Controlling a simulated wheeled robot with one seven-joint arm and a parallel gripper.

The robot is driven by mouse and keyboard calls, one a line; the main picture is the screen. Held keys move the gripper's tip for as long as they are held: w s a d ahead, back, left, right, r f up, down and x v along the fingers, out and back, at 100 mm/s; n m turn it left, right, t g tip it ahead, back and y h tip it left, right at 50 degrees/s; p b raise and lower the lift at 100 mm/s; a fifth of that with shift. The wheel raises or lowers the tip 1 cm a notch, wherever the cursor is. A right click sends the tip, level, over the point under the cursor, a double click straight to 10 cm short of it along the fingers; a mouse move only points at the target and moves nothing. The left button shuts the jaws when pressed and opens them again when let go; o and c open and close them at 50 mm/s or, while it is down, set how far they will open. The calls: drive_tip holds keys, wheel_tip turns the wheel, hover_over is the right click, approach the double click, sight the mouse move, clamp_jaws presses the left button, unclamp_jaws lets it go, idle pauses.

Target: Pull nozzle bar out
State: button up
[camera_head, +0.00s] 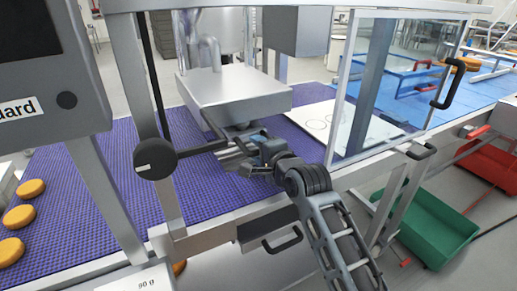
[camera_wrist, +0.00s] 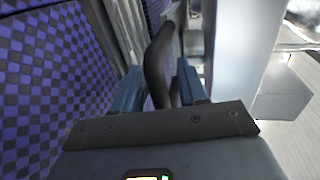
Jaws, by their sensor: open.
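The nozzle bar appears to be the metal bar (camera_head: 232,157) under the grey depositor box (camera_head: 235,90), over the purple belt; much of it is hidden by the box and my gripper. My gripper (camera_head: 255,147) is at the bar's near end, beside the box's lower front edge. In the wrist view my gripper (camera_wrist: 160,82) is open, with its two blue fingers on either side of a dark curved handle (camera_wrist: 158,62). The handle stands between the fingers, with gaps showing. I cannot tell whether either finger touches it.
A black round knob (camera_head: 155,158) on a rod sits left of my gripper. A clear guard door (camera_head: 385,85) with black handles stands to the right. A grey drawer-like box (camera_head: 270,222) with a handle is below. Orange rounds (camera_head: 20,215) lie at the left, and a green crate (camera_head: 435,225) stands at the right.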

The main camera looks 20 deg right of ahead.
drive_tip(key=shift+c, duration=0.2)
clamp_jaws()
idle(0.4)
